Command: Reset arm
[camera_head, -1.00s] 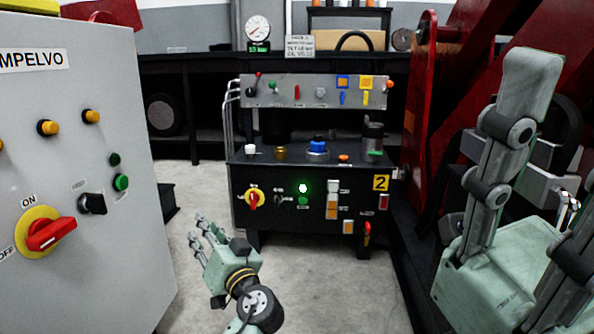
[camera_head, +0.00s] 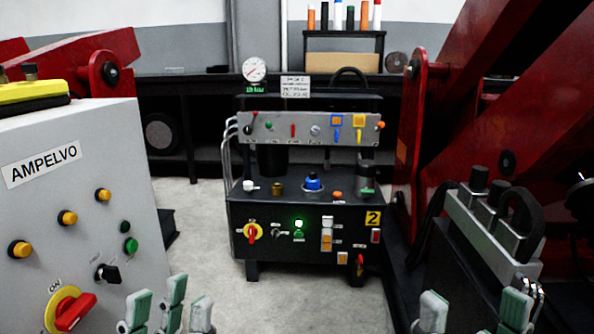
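My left gripper (camera_head: 168,308) is at the bottom edge in the head view, in front of the lower right of the grey AMPELVO cabinet (camera_head: 60,185). Its pale green fingers point up and stand apart with nothing between them; its palm is cut off. My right gripper (camera_head: 473,312) is at the bottom right, in front of dark machinery. Its fingers are widely spread and empty, and its palm is below the frame.
A black control unit (camera_head: 285,215) with a green lit lamp, valve levers and gauge stands ahead. Red machine arms (camera_head: 450,140) rise on the right, beside a grey valve block (camera_head: 490,235). Grey floor (camera_head: 225,290) lies open between the cabinet and the unit.

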